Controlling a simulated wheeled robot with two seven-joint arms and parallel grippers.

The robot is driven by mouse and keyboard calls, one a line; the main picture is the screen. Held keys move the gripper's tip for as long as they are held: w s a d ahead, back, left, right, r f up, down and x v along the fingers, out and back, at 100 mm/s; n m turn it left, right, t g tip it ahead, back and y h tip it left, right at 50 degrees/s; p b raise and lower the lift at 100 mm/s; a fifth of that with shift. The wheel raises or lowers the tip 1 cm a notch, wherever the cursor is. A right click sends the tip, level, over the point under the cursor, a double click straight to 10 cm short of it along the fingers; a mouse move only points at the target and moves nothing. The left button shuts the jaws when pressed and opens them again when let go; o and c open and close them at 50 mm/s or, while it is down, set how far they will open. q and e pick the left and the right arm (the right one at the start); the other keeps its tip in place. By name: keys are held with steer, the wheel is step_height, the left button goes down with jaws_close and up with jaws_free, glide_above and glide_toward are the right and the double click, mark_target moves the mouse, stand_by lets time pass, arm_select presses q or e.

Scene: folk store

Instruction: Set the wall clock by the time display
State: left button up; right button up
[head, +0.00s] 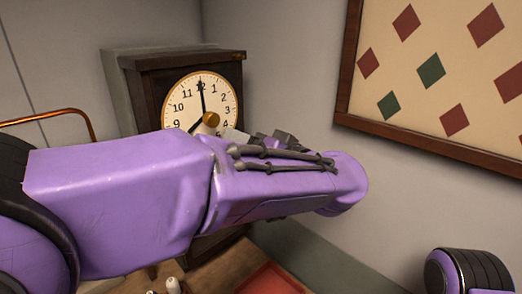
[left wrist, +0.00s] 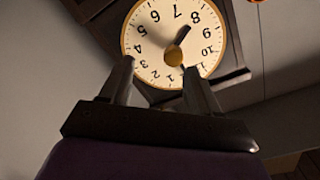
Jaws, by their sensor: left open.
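The wall clock is a round cream dial (head: 184,88) in a dark wooden case (head: 190,58). A brass knob (head: 211,118) sits at the dial's centre. One hand points to 12, the other between 7 and 8. In the left wrist view the dial (left wrist: 145,32) appears upside down, with the knob (left wrist: 173,54) near its middle. My left gripper (left wrist: 158,64) is open and empty, facing the dial; the knob lies in line with the gap between its fingertips. In the head view my purple left arm covers the dial's lower part. I see no time display or right gripper.
A framed board with red and green diamonds (head: 432,70) hangs on the right wall. A copper-coloured rail (head: 50,115) is at the left. Below are a red tray-like surface (head: 268,279) and small pale objects (head: 173,285). Part of my own body shows at lower right.

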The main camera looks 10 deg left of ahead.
mark_target(215, 121)
arm_select(q)
steer(key=w+a+r+m, duration=0.1)
steer(key=a+m, duration=0.1)
steer(key=m, duration=0.7)
steer(key=w+a+m, duration=0.2)
steer(key=m, duration=0.7)
steer(key=w+a+r+m+p, duration=0.1)
steer(key=a+m, duration=0.2)
steer(key=m, duration=0.6)
steer(key=shift+w+a+r+m+y, duration=0.1)
steer(key=shift+w+r+m+y, duration=0.2)
steer(key=shift+w+r+m, duration=0.1)
steer(key=shift+f+b, duration=0.2)
steer(key=shift+b, duration=0.45)
steer(key=shift+a+r, duration=0.1)
arm_select(e)
steer(key=shift+w+f, duration=0.15)
steer(key=shift+f, duration=0.45)
